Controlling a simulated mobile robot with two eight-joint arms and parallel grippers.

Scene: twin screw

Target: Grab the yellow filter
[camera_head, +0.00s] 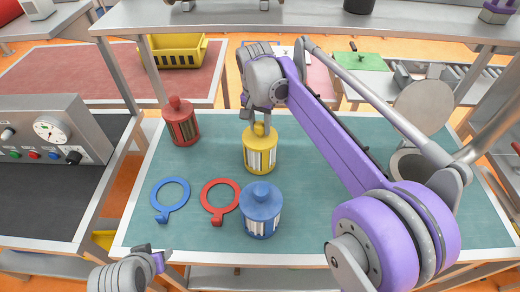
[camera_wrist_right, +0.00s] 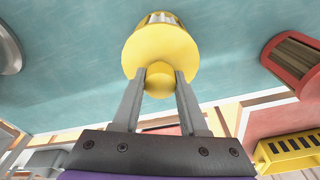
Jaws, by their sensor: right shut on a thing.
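The yellow filter (camera_head: 260,153) stands upright on the teal table in the head view, a canister with a knob on top. In the right wrist view the yellow filter (camera_wrist_right: 160,48) is straight ahead, its round knob between the fingers. My right gripper (camera_head: 258,121) comes down from above and is shut on that knob; it also shows in the right wrist view (camera_wrist_right: 159,85). My left gripper (camera_head: 157,258) is at the bottom left edge, apart from the filters; whether its jaws are open does not show clearly.
A blue filter (camera_head: 261,212) stands just in front of the yellow one, and a red filter (camera_head: 181,122) stands at the back left. A blue ring (camera_head: 170,193) and a red ring (camera_head: 219,196) lie flat nearby. A grey round-lidded container (camera_head: 423,106) is at the right.

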